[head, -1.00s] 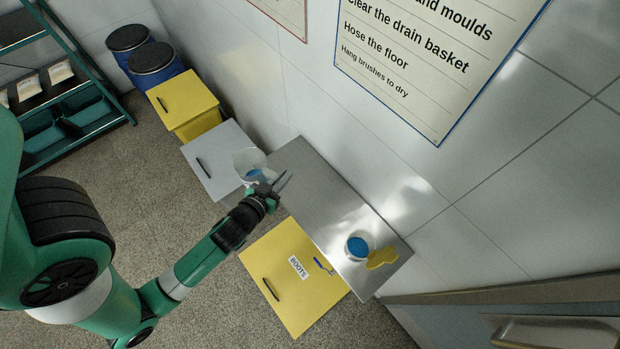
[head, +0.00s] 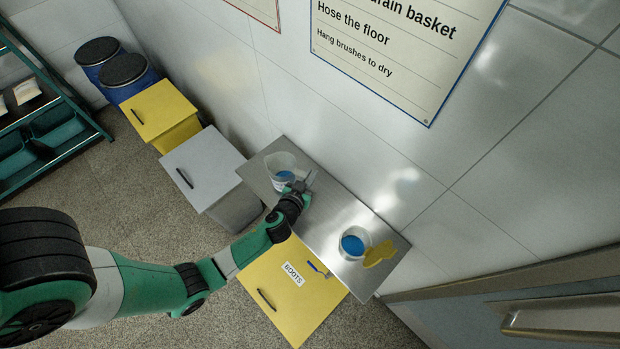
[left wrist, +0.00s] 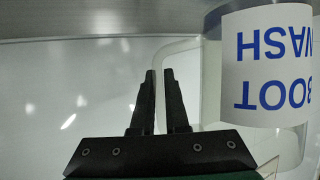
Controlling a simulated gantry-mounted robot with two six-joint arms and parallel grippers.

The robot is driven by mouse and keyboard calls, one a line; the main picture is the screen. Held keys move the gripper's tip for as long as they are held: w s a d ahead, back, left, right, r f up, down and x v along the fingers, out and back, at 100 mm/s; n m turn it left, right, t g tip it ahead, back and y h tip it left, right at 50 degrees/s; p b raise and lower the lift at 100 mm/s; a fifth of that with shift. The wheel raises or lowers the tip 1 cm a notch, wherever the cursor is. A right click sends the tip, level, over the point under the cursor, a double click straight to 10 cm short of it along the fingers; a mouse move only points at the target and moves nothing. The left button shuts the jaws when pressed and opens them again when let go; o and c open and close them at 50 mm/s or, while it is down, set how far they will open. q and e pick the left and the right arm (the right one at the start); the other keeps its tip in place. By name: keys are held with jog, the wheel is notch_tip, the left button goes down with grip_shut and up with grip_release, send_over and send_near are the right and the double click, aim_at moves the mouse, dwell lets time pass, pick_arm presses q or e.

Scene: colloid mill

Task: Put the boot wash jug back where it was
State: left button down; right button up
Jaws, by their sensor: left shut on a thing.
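The boot wash jug (head: 279,161) is a clear container with blue in it, above the left end of the steel bench top (head: 325,190). In the left wrist view its white label (left wrist: 262,70) reads "BOOT WASH" upside down. My left gripper (head: 303,185) is at the jug's right side. In the left wrist view my left gripper (left wrist: 160,78) is shut on the jug's pale handle (left wrist: 158,55). I cannot tell whether the jug's base touches the bench top. My right gripper is not in view.
A second tub with blue contents (head: 353,243) and a yellow item (head: 380,254) sit at the bench's right end. A blue-handled tool (head: 317,269) lies near the yellow BOOTS cabinet (head: 290,290). A grey cabinet (head: 202,165) stands left. The wall is close behind.

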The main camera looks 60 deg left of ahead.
pick_arm(q)
jog(key=shift+f, duration=0.6)
jog(key=shift+f, duration=0.15)
jog(key=c, duration=0.9)
grip_release()
